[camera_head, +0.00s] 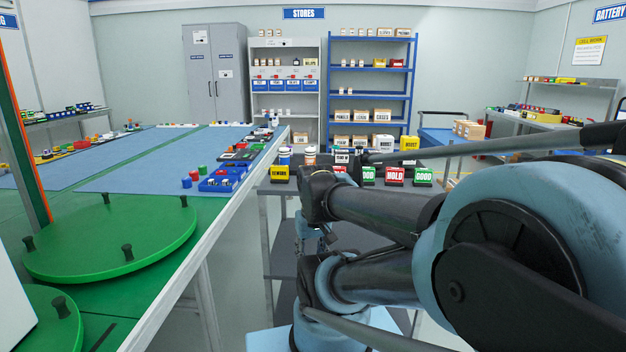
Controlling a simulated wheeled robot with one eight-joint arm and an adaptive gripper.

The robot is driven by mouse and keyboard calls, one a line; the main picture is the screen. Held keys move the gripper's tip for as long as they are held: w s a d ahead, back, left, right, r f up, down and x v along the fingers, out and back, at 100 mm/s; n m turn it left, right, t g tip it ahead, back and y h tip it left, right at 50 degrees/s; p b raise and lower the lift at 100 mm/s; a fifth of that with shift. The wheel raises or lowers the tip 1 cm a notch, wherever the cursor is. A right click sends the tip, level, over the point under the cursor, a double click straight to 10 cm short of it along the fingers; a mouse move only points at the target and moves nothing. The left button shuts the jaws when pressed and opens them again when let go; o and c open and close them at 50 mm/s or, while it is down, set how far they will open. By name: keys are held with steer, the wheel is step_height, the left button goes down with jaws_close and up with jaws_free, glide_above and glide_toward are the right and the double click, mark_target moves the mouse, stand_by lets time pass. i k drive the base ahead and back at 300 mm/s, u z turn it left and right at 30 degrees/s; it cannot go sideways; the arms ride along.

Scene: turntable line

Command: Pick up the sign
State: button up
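Several small block-shaped signs stand on a dark grey cart (268,205) in the middle. A yellow sign (279,174), apparently reading REWORK, is at the left end. To the right are a green sign (369,175) partly hidden by my arm, a red HOLD sign (395,176) and a green GOOD sign (424,176). Other signs behind my arm show only in part. Which sign the task means cannot be told. My arm reaches in from the right across the cart. What looks like my gripper (312,238) hangs below the wrist, small and partly hidden; its fingers are unclear.
A long table with blue mats (130,175) and green turntables (115,235) runs along the left. Small bottles (310,154) stand behind the yellow sign. A white shelf (284,127), a blue rack (330,110) and a cabinet (203,90) line the back. A floor gap separates table and cart.

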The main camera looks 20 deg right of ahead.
mark_target(366, 176)
steer(key=z, duration=0.65)
steer(key=k, duration=0.95)
steer(key=u, duration=0.05)
